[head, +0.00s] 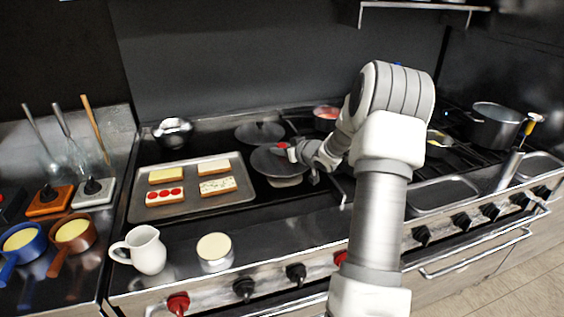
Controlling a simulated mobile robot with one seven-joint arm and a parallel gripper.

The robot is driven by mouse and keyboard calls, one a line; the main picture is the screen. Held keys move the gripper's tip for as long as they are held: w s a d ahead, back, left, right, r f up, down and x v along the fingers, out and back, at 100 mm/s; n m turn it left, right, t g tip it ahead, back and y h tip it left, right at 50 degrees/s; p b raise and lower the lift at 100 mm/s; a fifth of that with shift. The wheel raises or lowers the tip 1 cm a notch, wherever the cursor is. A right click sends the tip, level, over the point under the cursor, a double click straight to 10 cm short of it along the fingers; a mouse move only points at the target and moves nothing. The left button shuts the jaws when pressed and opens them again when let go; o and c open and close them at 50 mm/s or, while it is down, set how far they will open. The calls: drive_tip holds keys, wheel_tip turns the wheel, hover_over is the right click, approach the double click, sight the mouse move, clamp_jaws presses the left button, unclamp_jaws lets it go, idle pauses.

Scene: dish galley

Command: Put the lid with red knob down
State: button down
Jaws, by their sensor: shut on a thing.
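The lid with the red knob (268,164) is a dark round disc over the stove, just right of the sandwich tray. Its red knob (281,147) shows at the tip of my gripper (284,151). My gripper is shut on the knob, reaching in from the right. The lid looks slightly tilted. A pale thing (286,182) shows under its near edge; I cannot tell whether the lid touches it.
A tray (150,211) with several bread slices lies left of the lid. Another dark lid or pan (260,132) is behind it. A white pitcher (146,251) and a cream-topped jar (214,252) stand in front. A large pot (494,127) stands at right.

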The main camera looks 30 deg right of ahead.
sight(282, 158)
drive_tip(key=shift+f+b, duration=0.35)
drive_tip(key=shift+f, duration=1.4)
drive_tip(key=shift+f, duration=0.1)
drive_tip(key=shift+c, duration=2.3)
unclamp_jaws()
drive_tip(key=shift+f, duration=0.1)
drive_tip(key=shift+r, duration=0.25)
drive_tip(key=p+v, duration=0.1)
drive_tip(key=v, duration=1.1)
